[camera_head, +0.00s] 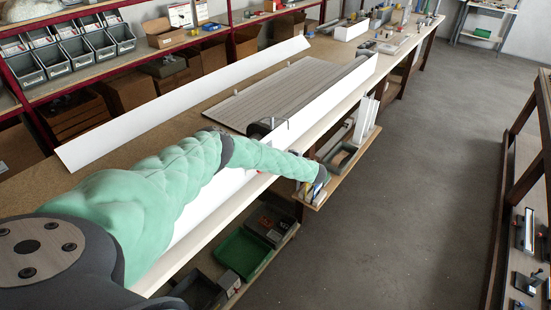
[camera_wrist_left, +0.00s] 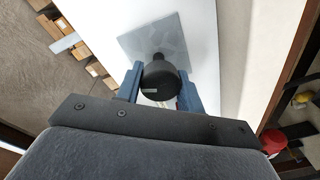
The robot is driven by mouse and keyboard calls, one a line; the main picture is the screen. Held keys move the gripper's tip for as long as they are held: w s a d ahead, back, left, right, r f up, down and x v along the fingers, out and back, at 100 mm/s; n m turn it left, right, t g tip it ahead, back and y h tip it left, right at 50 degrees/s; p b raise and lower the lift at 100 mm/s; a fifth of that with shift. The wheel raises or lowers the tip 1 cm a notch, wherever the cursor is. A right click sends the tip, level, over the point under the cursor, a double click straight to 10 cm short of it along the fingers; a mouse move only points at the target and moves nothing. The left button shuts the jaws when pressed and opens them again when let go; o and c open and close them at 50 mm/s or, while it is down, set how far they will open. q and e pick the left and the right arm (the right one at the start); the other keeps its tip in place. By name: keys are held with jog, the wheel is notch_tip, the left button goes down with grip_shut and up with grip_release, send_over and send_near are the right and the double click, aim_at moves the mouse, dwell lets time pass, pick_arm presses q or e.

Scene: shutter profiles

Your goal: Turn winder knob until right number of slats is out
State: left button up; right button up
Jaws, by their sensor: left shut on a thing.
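The winder knob (camera_wrist_left: 159,76) is a round black knob in front of a square grey plate (camera_wrist_left: 153,40) on a white surface. My left gripper (camera_wrist_left: 158,84) is shut on the knob, with one blue finger on each side of it. In the head view my left gripper (camera_head: 318,187) is at the front side of the bench, and the knob cannot be made out there. My right gripper is not in view.
A long white strip (camera_head: 180,103) lies along the back of the bench (camera_head: 205,108). Shelves with grey bins (camera_head: 75,50) and boxes stand behind. A low shelf with a green tray (camera_head: 243,252) is below the bench front. The floor (camera_head: 420,180) to the right is clear.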

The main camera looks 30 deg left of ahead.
pick_arm(q)
jog(key=shift+d+m, duration=0.15)
jog(key=shift+m, duration=0.45)
dwell(0.3)
jog(key=o, duration=1)
jog(key=shift+f, duration=0.1)
jog(key=shift+w, duration=0.1)
jog(key=shift+d+b, duration=0.4)
jog(key=shift+d, duration=0.1)
jog(key=shift+d+b, duration=0.3)
jog(key=shift+d, duration=3.1)
